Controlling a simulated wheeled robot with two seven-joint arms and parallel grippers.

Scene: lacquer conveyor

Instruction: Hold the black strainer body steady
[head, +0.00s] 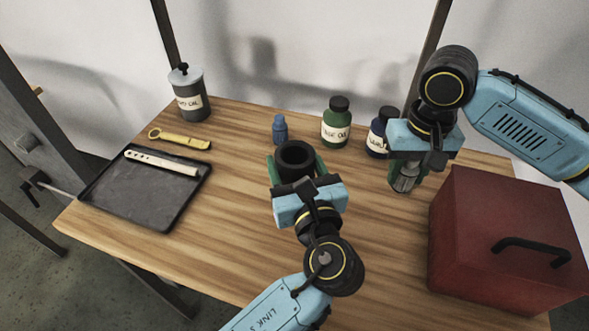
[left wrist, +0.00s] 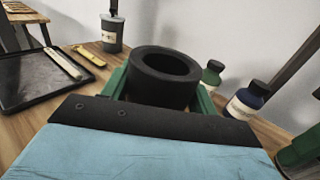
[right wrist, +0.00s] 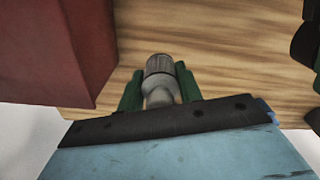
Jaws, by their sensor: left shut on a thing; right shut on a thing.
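The black strainer body (head: 295,156) is a short, thick black cylinder with a round opening on top. It stands upright between the green fingers of my left gripper (head: 296,166), near the middle of the table. It also shows in the left wrist view (left wrist: 163,78), with a finger on each side. My right gripper (head: 405,175) is to the right of it and apart from it. In the right wrist view its green fingers are shut on a grey cylindrical part (right wrist: 160,75) with a ribbed end. The lower side of the strainer body is hidden by my left gripper.
A dark tray (head: 150,215) with a pale strip (head: 160,163) is at the left. A red box (head: 505,235) is at the right.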

